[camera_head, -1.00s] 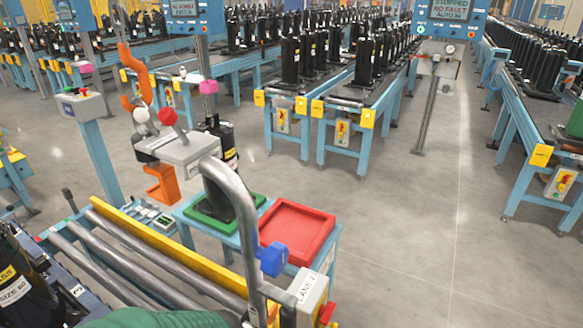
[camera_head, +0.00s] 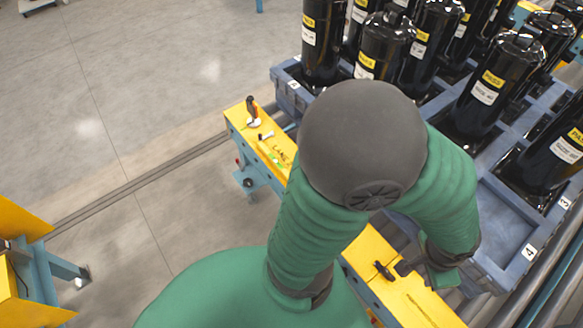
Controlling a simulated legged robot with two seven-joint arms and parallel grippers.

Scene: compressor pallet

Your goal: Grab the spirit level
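A small yellow-green bar (camera_head: 269,154), which may be the spirit level, lies on the yellow beam (camera_head: 395,300) near its far end. It is small, so I cannot be sure what it is. My green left arm crosses the middle of the view and hides part of the beam. My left gripper (camera_head: 422,270) is at the lower right, over the beam's near part and well apart from the bar. It is dark and partly hidden by its own arm, so its opening is unclear. My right gripper is not in view.
An orange-and-black tool (camera_head: 252,111) stands at the beam's far end. A small black item (camera_head: 384,270) sits on the beam beside the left gripper. A blue-grey crate (camera_head: 500,240) with several black compressors is at the right. The floor at left is mostly open.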

